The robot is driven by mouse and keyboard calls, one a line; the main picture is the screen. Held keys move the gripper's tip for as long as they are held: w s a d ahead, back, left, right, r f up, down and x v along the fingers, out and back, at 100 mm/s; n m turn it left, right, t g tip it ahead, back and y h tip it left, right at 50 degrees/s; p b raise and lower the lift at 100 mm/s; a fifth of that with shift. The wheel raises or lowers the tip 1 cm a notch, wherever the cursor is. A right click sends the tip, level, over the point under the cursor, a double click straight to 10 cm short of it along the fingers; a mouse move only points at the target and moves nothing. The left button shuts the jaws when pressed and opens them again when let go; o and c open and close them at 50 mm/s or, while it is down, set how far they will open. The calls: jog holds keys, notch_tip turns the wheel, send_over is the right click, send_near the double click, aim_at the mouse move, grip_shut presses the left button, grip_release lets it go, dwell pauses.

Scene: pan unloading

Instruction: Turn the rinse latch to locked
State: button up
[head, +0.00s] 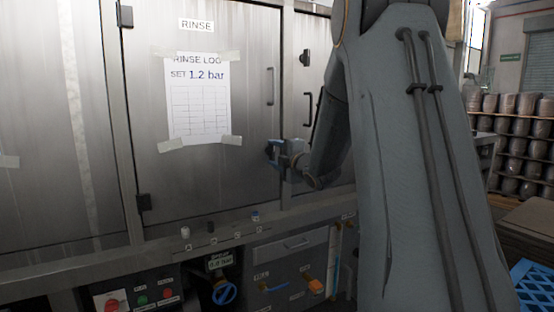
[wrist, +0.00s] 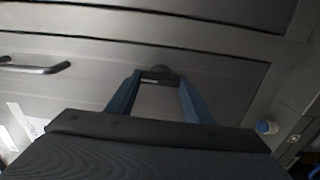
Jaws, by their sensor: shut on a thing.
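The rinse door (head: 165,215) is a steel panel under a "RINSE" label (head: 197,25) and looks closed. My gripper (head: 272,152) is at the door's right edge, below its vertical handle (head: 270,86). In the wrist view my gripper (wrist: 160,82) has its blue fingers on either side of a dark rounded piece, the rinse latch (wrist: 160,70), and is shut on it. In the head view the latch is hidden behind my gripper.
A paper rinse log (head: 198,100) is taped to the door. Beneath are a blue valve wheel (head: 224,292), an orange handle (head: 315,285) and push buttons (head: 142,300). A neighbouring door handle (head: 307,108) is close on the right.

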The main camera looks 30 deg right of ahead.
dwell(0.4)
jog(key=o, duration=0.8)
jog(key=s, duration=0.8)
jog(key=shift+w, duration=0.1)
